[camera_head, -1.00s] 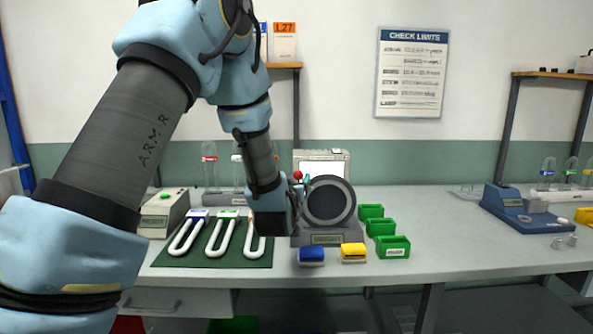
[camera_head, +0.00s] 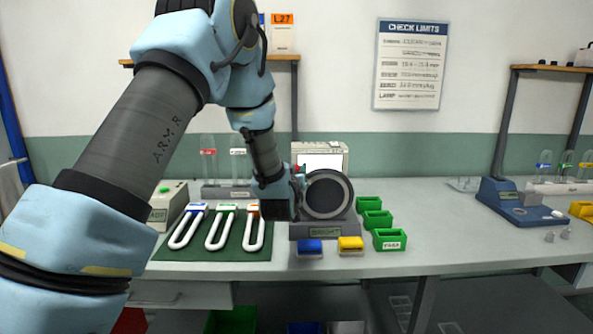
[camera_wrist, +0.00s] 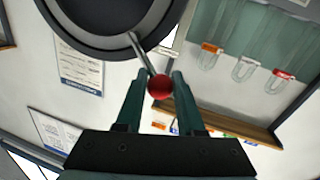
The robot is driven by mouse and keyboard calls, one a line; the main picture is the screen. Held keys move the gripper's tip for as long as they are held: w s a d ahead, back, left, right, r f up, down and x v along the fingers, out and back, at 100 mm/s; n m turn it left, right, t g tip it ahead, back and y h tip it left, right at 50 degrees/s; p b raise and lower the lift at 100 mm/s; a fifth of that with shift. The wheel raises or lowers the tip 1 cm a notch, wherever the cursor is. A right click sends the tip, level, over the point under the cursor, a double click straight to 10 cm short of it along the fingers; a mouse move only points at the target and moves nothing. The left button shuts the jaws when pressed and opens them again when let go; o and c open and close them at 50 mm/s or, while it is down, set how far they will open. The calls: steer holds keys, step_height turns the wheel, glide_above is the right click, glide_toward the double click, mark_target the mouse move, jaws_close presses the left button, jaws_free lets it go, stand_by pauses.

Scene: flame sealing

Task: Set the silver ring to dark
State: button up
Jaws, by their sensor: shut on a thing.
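The silver ring (camera_head: 350,196) surrounds a dark round disc on a grey stand; the stand's front display reads BRIGHT (camera_head: 326,231). The ring also shows at the top of the wrist view (camera_wrist: 151,37). A thin metal lever runs from the ring to a red ball knob (camera_wrist: 160,87). My gripper (camera_wrist: 161,76) is shut on the red knob, with one green finger on each side of it. In the head view my gripper (camera_head: 297,180) is at the ring's left side and mostly hides the knob.
A green mat (camera_head: 178,254) with several white U-shaped tubes lies to the left. Green bins (camera_head: 389,240) stand to the right.

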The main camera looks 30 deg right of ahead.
jaws_close()
stand_by(0.9)
